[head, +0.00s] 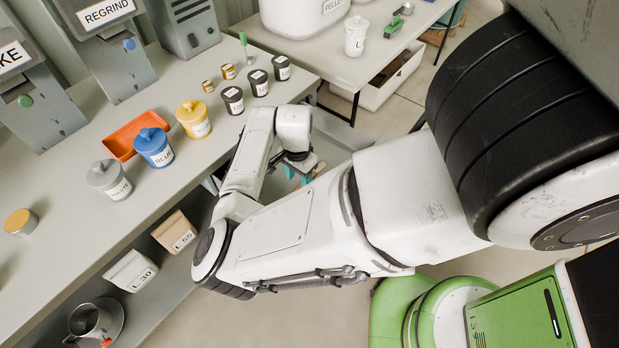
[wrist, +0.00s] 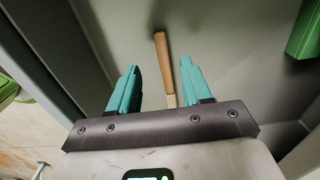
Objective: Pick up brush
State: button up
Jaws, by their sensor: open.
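A slim wooden handle (wrist: 162,60), which looks like the brush's, lies on a grey surface in the wrist view. It runs from the upper middle down between my fingers to a paler part. Its lower end is hidden behind the gripper's dark bar, so I cannot see bristles. My gripper (wrist: 160,78) is open, with one teal finger on each side of the handle and visible gaps. In the head view my gripper (head: 298,175) hangs below my wrist beside the long counter; my arm hides the brush there.
A green object (wrist: 306,30) is at the wrist view's right edge. Grey walls flank the handle. In the head view the counter (head: 60,205) carries an orange tray (head: 122,142), a blue canister (head: 154,149), a yellow canister (head: 194,121) and several dark jars. Bins (head: 131,272) stand below.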

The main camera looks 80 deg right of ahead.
aim_at(299, 185)
jog(key=shift+d+f+p, duration=0.2)
jog(key=shift+f, duration=1.15)
jog(key=shift+d+f+p, duration=0.15)
jog(key=shift+f, duration=1.2)
grip_shut()
